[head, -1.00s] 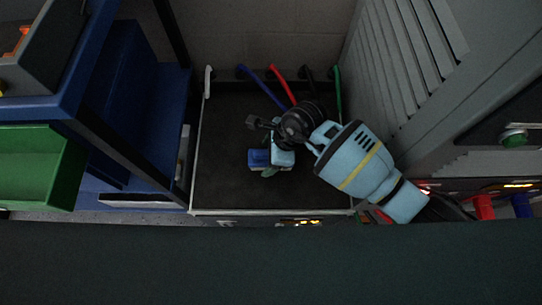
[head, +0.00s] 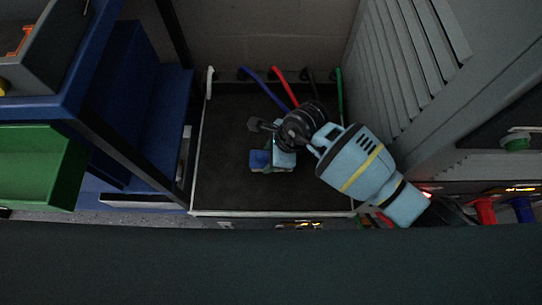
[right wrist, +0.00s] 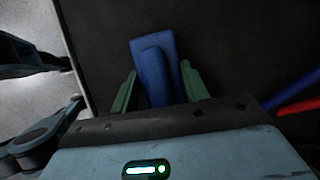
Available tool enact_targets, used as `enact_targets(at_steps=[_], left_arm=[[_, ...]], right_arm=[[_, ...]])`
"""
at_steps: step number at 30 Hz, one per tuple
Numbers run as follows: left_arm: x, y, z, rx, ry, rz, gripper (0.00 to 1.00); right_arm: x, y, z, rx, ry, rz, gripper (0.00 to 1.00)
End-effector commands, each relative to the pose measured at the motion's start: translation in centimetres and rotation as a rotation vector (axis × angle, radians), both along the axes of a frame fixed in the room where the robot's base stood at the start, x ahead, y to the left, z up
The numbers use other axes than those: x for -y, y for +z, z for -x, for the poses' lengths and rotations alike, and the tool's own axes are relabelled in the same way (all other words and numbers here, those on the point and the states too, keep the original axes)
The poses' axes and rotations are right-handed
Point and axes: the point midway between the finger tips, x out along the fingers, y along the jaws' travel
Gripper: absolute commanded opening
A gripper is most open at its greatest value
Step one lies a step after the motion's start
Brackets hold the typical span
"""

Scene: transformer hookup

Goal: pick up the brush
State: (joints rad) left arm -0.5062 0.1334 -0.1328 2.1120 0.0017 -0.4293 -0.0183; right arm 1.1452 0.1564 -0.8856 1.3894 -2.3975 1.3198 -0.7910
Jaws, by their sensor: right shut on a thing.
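The brush is a blue piece that shows in the head view (head: 259,159) over the black mat in the middle. In the right wrist view the blue brush (right wrist: 154,66) lies between my two green fingers. My right gripper (right wrist: 159,72) is shut on it, with one finger along each side. In the head view my right gripper (head: 271,168) is partly covered by its own wrist, and the brush is partly hidden by it. I cannot tell whether the brush touches the mat.
The black mat (head: 225,185) has a pale rim and is clear around the gripper. Blue (head: 262,88), red (head: 284,86) and green (head: 339,90) cables lie at its back. A blue shelf (head: 165,110) and green bin (head: 40,165) stand left; a grey ribbed cabinet (head: 400,60) stands right.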

Motion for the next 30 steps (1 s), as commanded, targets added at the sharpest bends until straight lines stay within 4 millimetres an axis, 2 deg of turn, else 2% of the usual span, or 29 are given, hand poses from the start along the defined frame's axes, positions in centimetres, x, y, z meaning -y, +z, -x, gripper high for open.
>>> enact_targets(at_steps=[6, 13, 30], left_arm=[[0.0, 0.3, -0.2, 0.005, 0.000, -0.001, 0.00], [0.0, 1.5, -0.6, 0.018, 0.000, -0.001, 0.00], [0.7, 4.0, -1.1, 0.039, -0.004, 0.011, 0.00]], right_arm=[[-0.1, 0.8, 0.0, 0.002, 0.000, -0.003, 0.20], [0.0, 4.4, -0.2, 0.006, 0.002, -0.001, 0.20], [6.0, 5.3, 11.0, 0.000, 0.001, 0.000, 0.20]])
